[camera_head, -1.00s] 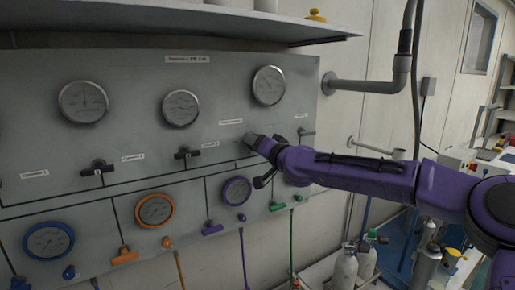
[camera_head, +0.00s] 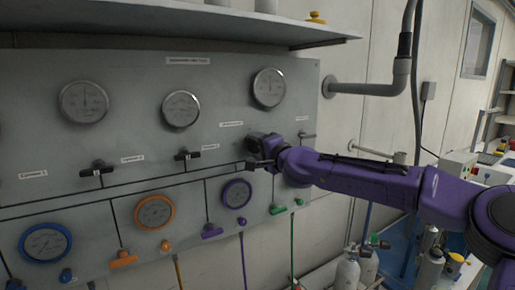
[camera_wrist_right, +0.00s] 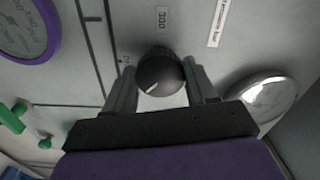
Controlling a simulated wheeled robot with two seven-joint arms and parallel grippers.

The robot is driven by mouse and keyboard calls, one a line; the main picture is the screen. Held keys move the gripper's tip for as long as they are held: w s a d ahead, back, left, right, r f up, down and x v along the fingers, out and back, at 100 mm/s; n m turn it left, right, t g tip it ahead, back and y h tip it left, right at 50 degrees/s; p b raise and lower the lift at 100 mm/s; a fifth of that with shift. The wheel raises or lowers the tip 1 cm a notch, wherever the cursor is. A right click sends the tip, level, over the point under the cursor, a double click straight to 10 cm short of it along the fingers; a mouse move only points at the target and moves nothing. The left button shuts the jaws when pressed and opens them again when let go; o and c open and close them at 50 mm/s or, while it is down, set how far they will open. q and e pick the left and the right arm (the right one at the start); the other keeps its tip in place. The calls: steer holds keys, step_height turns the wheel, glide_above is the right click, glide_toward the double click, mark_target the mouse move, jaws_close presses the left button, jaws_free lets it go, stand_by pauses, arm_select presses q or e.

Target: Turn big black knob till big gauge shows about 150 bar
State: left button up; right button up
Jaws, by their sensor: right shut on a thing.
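The big black knob (camera_wrist_right: 160,72) with a white pointer line sits on the grey panel. In the right wrist view it is between the two fingers of my right gripper (camera_wrist_right: 159,84), which is shut on it. In the head view my right gripper (camera_head: 254,152) is at the panel and hides the knob. A large silver gauge (camera_head: 269,88) is just above it; its needle is too small to read surely. Two more silver gauges (camera_head: 181,109) (camera_head: 84,102) are to the left. A shiny silver rim (camera_wrist_right: 264,97) shows in the wrist view, its dial unreadable. My left gripper is not in view.
Smaller black handles (camera_head: 187,155) (camera_head: 97,168) are left of my gripper. Below are a purple gauge (camera_head: 237,194), an orange gauge (camera_head: 155,212) and a blue gauge (camera_head: 45,243) with coloured valves. A shelf (camera_head: 200,25) overhangs the panel; a grey pipe (camera_head: 370,87) is at right.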

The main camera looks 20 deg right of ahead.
steer(key=shift+r, duration=0.1)
stand_by(0.4)
steer(key=o, duration=1.1)
steer(key=shift+d, duration=0.1)
steer(key=shift+c, duration=0.2)
steer(key=shift+s+b, duration=0.3)
steer(key=shift+s, duration=0.1)
steer(key=b+v, duration=0.2)
steer(key=v, duration=0.7)
steer(key=shift+s, duration=0.35)
steer(key=shift+d, duration=0.15)
